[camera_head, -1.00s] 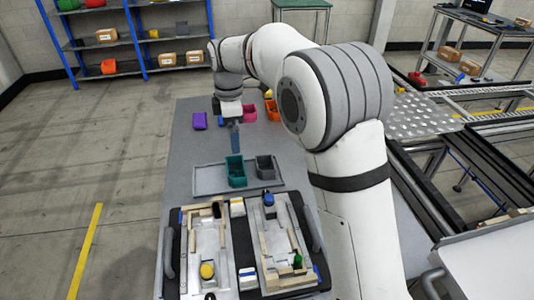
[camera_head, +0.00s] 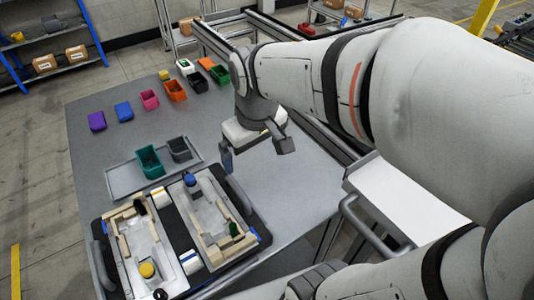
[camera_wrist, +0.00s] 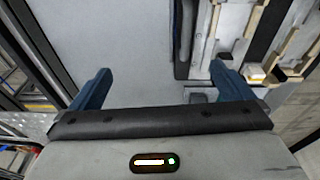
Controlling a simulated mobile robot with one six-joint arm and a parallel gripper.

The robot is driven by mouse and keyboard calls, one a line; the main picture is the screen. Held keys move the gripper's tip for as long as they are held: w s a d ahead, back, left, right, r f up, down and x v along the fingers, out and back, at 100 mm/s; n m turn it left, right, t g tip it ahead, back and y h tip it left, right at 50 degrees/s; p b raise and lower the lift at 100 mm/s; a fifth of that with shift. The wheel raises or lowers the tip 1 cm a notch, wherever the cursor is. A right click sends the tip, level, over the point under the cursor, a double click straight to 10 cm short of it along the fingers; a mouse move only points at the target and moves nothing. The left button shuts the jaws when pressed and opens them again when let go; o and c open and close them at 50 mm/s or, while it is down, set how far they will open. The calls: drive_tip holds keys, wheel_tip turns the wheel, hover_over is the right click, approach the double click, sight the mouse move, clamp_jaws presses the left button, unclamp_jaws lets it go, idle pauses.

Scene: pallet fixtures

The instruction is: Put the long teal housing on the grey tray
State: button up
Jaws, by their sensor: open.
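A teal open box (camera_head: 150,162), which looks like the teal housing, stands on the grey tray (camera_head: 122,184). A grey open box (camera_head: 180,150) stands beside it at the tray's right end. My gripper (camera_head: 253,151) is above the bare table to the right of the tray, apart from both boxes. In the wrist view my gripper (camera_wrist: 160,86) has its two blue fingers spread wide with nothing between them.
Two fixtures with wooden blocks (camera_head: 140,243) fill the table's near end. Purple (camera_head: 97,121), blue (camera_head: 124,111), pink (camera_head: 149,99) and orange (camera_head: 175,90) pieces line the back, with others behind. The table right of the tray is clear.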

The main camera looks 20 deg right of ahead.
drive_tip(key=s+d+f+m, duration=0.2)
drive_tip(key=s+d+m, duration=0.1)
drive_tip(key=s, duration=0.2)
drive_tip(key=shift+s+f+m, duration=0.2)
drive_tip(key=shift+f+m, duration=0.1)
drive_tip(key=shift+f, duration=0.05)
drive_tip(key=shift+c, duration=0.4)
idle(0.8)
